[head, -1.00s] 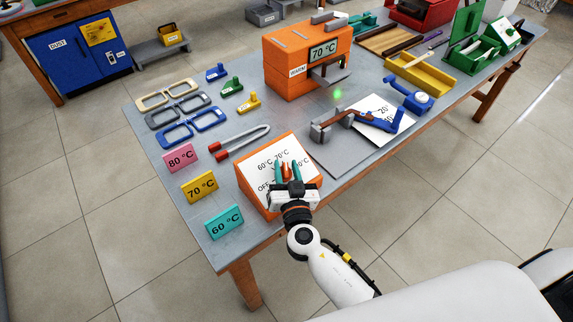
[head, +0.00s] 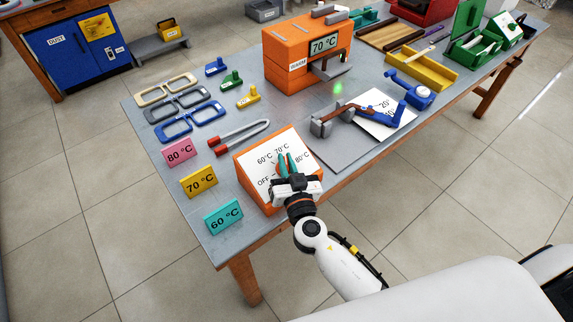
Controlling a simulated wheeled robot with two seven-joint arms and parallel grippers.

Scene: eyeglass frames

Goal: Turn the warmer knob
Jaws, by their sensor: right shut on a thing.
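The warmer's control box (head: 245,172) is orange with a white sloped dial face marked OFF, 60 °C, 70 °C and 80 °C. My right gripper (head: 287,163) reaches over the dial from the front, its teal fingers close together and shut on the warmer knob, which they and the gripper body mostly hide. I cannot read where the knob points. The orange warmer (head: 290,65) stands farther back, its display reading 70 °C and a green light glowing in front of it. My left gripper is out of view.
Pink 80 °C (head: 179,152), yellow 70 °C (head: 199,181) and teal 60 °C (head: 224,216) signs stand left of the box. Red-tipped tongs (head: 240,136) and several glasses frames (head: 188,125) lie behind. A grey plate with a blue-armed clamp (head: 385,114) is to the right.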

